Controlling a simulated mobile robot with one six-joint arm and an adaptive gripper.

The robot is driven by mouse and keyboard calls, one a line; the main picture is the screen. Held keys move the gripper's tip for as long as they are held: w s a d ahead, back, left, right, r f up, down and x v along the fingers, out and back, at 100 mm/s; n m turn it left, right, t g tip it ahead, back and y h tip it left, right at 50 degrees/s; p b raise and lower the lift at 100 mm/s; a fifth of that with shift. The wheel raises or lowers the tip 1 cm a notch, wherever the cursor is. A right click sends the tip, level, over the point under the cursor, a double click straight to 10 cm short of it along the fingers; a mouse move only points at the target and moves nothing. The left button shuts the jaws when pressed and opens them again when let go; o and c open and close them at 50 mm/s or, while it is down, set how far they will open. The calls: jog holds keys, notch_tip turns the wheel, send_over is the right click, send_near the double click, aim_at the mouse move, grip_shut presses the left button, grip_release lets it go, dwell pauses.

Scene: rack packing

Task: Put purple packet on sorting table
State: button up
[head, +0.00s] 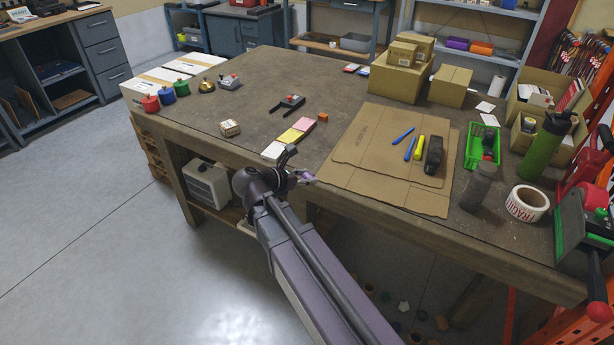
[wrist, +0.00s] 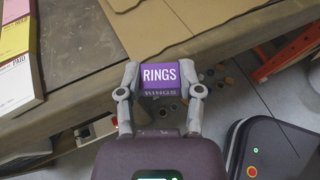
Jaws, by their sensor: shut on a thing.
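The purple packet (wrist: 167,76), labelled "RINGS", is held between the two fingers of my gripper (wrist: 163,80) in the wrist view. My gripper is shut on it. In the head view my gripper (head: 300,176) is at the near edge of the sorting table (head: 230,112), and only a small bit of the purple packet (head: 306,175) shows there. In the wrist view the packet appears over the table's edge, with the floor and small scattered items below. I cannot tell its exact height relative to the tabletop.
A flat cardboard sheet (head: 350,165) with blue and yellow markers lies right of my gripper. Pink, yellow and white pads (head: 290,136) lie just beyond it. A small box (head: 230,128) sits left. Boxes, a green bin (head: 482,146) and bottles crowd the right. The table's left middle is mostly clear.

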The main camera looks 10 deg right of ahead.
aim_at(306, 177)
jog(key=shift+r, duration=0.15)
notch_tip(306, 177, up, 18)
jog(key=p, duration=1.8)
jog(key=shift+f, duration=0.2)
